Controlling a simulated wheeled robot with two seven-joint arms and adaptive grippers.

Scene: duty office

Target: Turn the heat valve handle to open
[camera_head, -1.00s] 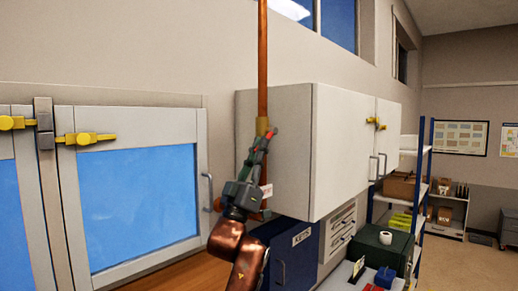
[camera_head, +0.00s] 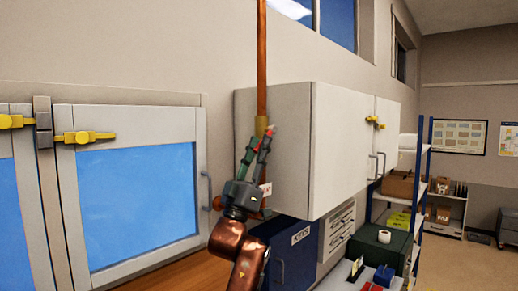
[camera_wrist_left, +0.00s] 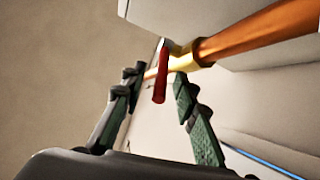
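The heat valve is a brass fitting (camera_head: 262,124) on the copper pipe, beside the white wall cabinet. Its red handle (camera_wrist_left: 161,80) shows clearly in the left wrist view, below the brass body (camera_wrist_left: 182,56). My left gripper (camera_head: 260,140) is just below the valve, pointing up, with its fingers apart. In the left wrist view my left gripper (camera_wrist_left: 156,78) has one finger on each side of the handle, with gaps visible. The handle lies between the fingertips, not clamped. In the head view the fingers largely hide the handle. My right gripper is out of view.
The copper pipe (camera_head: 262,60) runs up the wall. The white cabinet (camera_head: 305,150) stands close to the right of the gripper. A blue-paned cabinet (camera_head: 140,200) is on the left, and a blue key cabinet (camera_head: 295,250) is below.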

